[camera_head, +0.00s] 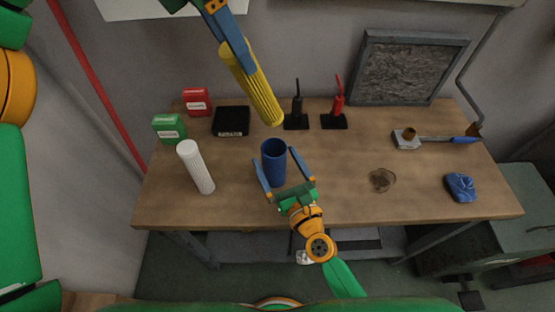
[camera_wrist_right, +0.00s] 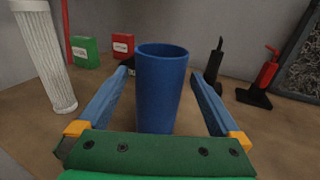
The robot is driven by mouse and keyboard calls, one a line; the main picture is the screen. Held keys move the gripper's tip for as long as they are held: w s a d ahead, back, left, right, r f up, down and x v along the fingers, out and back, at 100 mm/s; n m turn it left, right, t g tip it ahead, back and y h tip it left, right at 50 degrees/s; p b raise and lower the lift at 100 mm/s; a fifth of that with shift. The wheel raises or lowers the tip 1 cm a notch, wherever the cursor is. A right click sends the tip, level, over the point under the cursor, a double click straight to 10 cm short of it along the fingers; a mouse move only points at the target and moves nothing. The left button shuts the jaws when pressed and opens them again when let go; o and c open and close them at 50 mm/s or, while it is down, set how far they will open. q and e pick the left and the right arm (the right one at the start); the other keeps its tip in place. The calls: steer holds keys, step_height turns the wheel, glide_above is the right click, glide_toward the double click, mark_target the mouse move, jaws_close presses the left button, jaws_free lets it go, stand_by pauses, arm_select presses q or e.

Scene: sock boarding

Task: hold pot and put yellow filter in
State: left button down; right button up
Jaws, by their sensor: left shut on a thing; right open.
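The pot is a blue open-topped cylinder (camera_head: 274,165) standing upright on the wooden table. It also shows in the right wrist view (camera_wrist_right: 161,90). My right gripper (camera_head: 274,172) is open, with its two blue fingers on either side of the pot and gaps between them and its wall. The yellow filter (camera_head: 254,85) is a ribbed cylinder held tilted in the air, its lower end above the table behind the pot. My left gripper (camera_head: 240,52) is shut on the filter near its upper end. The pot's inside bottom is hidden.
A white ribbed filter (camera_head: 196,167) stands left of the pot. Red (camera_head: 197,102) and green (camera_head: 169,129) boxes and a black tray (camera_head: 231,121) are behind it. Black (camera_head: 297,107) and red (camera_head: 336,105) tools stand at the back. A blue cloth (camera_head: 460,187) lies right; the table's middle right is mostly clear.

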arm_select(q)
steer(key=shift+s, duration=0.1)
arm_select(e)
steer(key=c, duration=1.5)
arm_select(q)
step_height(320, 180, down, 10)
steer(key=shift+r, duration=0.15)
steer(key=shift+c, duration=1.3)
jaws_free()
steer(key=v, duration=1.1)
steer(key=shift+r, duration=0.4)
steer(key=shift+s+a, duration=0.1)
